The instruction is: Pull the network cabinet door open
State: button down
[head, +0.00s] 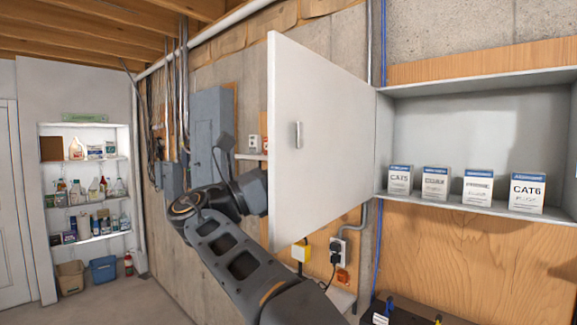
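The network cabinet's white door (330,145) stands wide open, swung out to the left from its hinge side by the cabinet (388,135). A small grey upright handle (298,135) shows on the door face turned toward me. The cabinet's inside is exposed to the right of the door. My arm reaches up from the bottom middle and bends at the left. Its wrist end passes behind the door's free edge. My gripper's fingers are hidden there, so I cannot tell whether they touch the door.
Several small CAT-labelled boxes (435,182) stand on the cabinet's bottom shelf. A grey electrical panel (208,120) and conduits line the concrete wall behind the arm. A black device (400,314) with cables is at the bottom right.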

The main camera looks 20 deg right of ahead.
jog(key=shift+w, duration=0.1)
dwell(0.3)
jog(key=c, duration=1.2)
grip_release()
jog(key=shift+c, duration=0.2)
jog(key=b+v, duration=0.6)
jog(key=v, duration=0.8)
jog(key=shift+w+r, duration=0.1)
